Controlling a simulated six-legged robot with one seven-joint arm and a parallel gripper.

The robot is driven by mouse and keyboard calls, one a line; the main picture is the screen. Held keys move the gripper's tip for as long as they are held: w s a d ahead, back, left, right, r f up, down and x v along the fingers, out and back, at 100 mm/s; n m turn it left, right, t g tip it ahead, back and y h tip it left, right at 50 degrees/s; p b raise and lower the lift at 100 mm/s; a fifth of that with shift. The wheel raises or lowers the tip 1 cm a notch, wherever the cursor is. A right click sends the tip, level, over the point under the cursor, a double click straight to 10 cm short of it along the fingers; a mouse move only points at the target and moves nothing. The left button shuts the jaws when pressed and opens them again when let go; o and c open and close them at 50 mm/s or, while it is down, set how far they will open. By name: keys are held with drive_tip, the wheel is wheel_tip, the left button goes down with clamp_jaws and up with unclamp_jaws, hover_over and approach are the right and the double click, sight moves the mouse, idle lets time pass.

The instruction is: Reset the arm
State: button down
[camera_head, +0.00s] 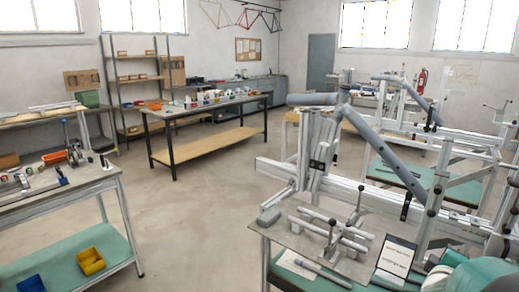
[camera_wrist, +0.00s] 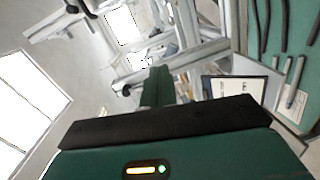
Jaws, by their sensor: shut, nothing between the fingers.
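My gripper (camera_wrist: 156,86) shows in the wrist view as a narrow green part beyond the black-edged green housing. It is shut and holds nothing. In the head view only part of my green arm shows at the lower right corner; the gripper cannot be made out there. The frame jig (camera_head: 330,165), of aluminium profiles with grey tubes (camera_head: 385,142), stands at the right in the head view. Aluminium profiles (camera_wrist: 190,50) also show beyond my gripper in the wrist view, tilted.
A bench top (camera_head: 290,240) below the jig bears metal rods and a black-framed sheet (camera_head: 397,256), which also shows in the wrist view (camera_wrist: 237,88). A workbench (camera_head: 50,195) with a yellow bin (camera_head: 90,262) stands left. Open floor (camera_head: 195,215) lies between.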

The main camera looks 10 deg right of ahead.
drive_tip(key=w+a+m+y, duration=0.35)
drive_tip(key=a+y, duration=0.55)
drive_tip(key=a, duration=1.2)
drive_tip(key=s+a+r+g+y, duration=0.1)
drive_tip(key=s+a+y, duration=0.1)
drive_tip(key=s+a, duration=0.2)
drive_tip(key=s+a+r+m+g+y, duration=0.1)
drive_tip(key=s+a, duration=0.4)
drive_tip(key=a, duration=0.6)
drive_tip(key=shift+a+g+y, duration=0.25)
drive_tip(key=shift+g+y, duration=0.25)
drive_tip(key=shift+y, duration=0.1)
drive_tip(key=c, duration=2.1)
unclamp_jaws()
drive_tip(key=shift+m+g, duration=0.6)
drive_tip(key=shift+m, duration=0.15)
drive_tip(key=s, duration=0.1)
drive_tip(key=s+a, duration=0.2)
drive_tip(key=s, duration=0.1)
drive_tip(key=shift+s+a+f, duration=0.1)
drive_tip(key=shift+a, duration=0.05)
drive_tip(key=o, duration=0.3)
drive_tip(key=shift+s+a, duration=0.15)
drive_tip(key=shift+s, duration=0.2)
drive_tip(key=shift+f, duration=0.1)
